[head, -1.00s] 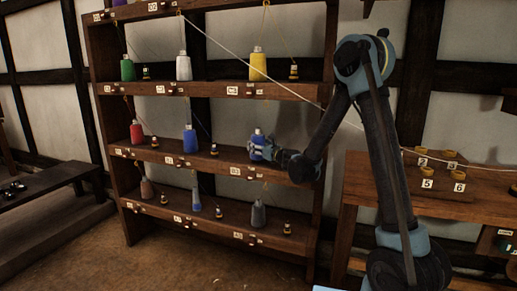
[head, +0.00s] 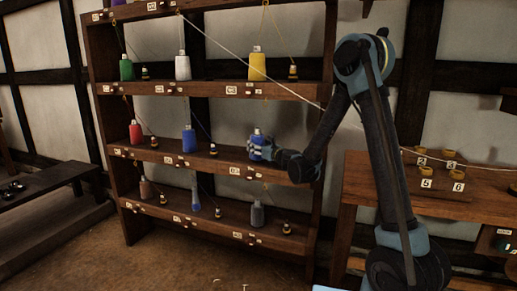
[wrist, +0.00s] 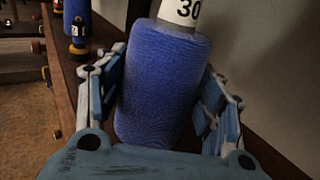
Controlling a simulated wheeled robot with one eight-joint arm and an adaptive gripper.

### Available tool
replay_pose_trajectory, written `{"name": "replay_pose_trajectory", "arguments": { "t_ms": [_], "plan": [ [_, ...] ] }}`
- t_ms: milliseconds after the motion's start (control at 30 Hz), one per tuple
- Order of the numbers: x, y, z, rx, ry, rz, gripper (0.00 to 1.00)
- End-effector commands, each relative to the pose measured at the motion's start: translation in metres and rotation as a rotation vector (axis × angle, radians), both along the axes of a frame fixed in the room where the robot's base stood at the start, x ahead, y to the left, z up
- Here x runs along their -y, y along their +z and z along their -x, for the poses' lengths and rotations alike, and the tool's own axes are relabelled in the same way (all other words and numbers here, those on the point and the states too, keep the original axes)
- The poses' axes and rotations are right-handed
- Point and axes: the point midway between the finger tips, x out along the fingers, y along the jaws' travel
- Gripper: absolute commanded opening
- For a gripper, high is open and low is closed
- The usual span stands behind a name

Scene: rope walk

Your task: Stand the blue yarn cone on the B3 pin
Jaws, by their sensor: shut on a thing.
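My gripper (head: 262,150) is shut on a blue yarn cone (head: 256,141) at the right part of the middle shelf. In the wrist view the blue cone (wrist: 165,85) stands upright between the two fingers (wrist: 165,105), with a white top marked 30. Its base is hidden by the gripper, so I cannot tell whether it rests on the shelf or a pin. A label (head: 235,171) sits on the shelf edge below it, too small to read surely. The B3 pin itself is not visible.
The wooden rack (head: 125,203) holds several other cones, including another blue cone (head: 189,140) and a red cone (head: 135,132) on the same shelf. Small spools stand between cones, with thin threads rising. A table (head: 400,190) with numbered cups stands at the right.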

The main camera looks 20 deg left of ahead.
Motion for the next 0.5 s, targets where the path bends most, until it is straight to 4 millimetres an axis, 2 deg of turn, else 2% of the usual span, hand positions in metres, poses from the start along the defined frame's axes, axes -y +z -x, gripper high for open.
{"name": "replay_pose_trajectory", "arguments": {
  "t_ms": [500],
  "plan": [
    [-0.0005, -0.0079, 0.0001, 0.000, 0.001, 0.000, 0.33]
  ]
}}
